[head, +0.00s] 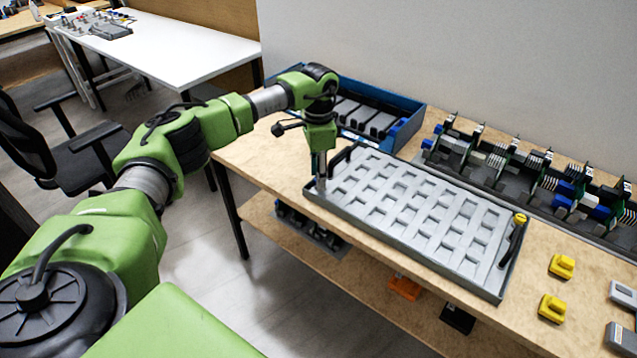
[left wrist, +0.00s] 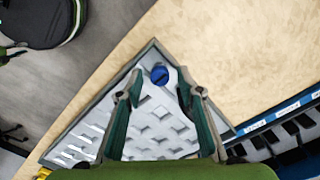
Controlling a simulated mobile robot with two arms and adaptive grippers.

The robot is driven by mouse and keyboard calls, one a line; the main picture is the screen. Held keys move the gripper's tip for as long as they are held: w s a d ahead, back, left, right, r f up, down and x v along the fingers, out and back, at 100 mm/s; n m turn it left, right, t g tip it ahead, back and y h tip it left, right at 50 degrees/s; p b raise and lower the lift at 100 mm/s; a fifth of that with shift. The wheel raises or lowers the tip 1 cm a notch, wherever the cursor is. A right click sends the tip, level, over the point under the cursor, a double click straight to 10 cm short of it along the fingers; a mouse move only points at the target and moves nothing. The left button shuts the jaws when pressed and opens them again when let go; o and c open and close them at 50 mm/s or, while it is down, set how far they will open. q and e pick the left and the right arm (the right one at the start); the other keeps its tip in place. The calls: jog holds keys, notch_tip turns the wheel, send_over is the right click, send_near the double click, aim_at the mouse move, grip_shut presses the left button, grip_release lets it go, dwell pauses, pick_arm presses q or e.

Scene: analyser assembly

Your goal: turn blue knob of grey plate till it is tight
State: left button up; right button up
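The grey plate (head: 415,204), a tray with many rectangular pockets, lies on the wooden bench; it also shows in the left wrist view (left wrist: 163,118). The blue knob (left wrist: 159,74) sits at the plate's corner in the left wrist view. In the head view my gripper hides it. My left gripper (head: 320,184) points down over the plate's left corner. In the left wrist view its two fingers (left wrist: 160,84) are apart, one on each side of the knob, with gaps visible. Whether the tips are level with the knob is unclear. My right gripper is not in view.
A yellow knob (head: 520,218) sits at the plate's right end. A blue bin (head: 408,128) with dark parts stands behind the plate, close to my left wrist. A rack of boards (head: 480,160) runs along the wall. Yellow pieces (head: 552,308) lie at right.

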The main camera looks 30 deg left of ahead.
pick_arm(q)
jog(key=shift+f, duration=0.15)
grip_shut()
jog(key=shift+m, duration=0.4)
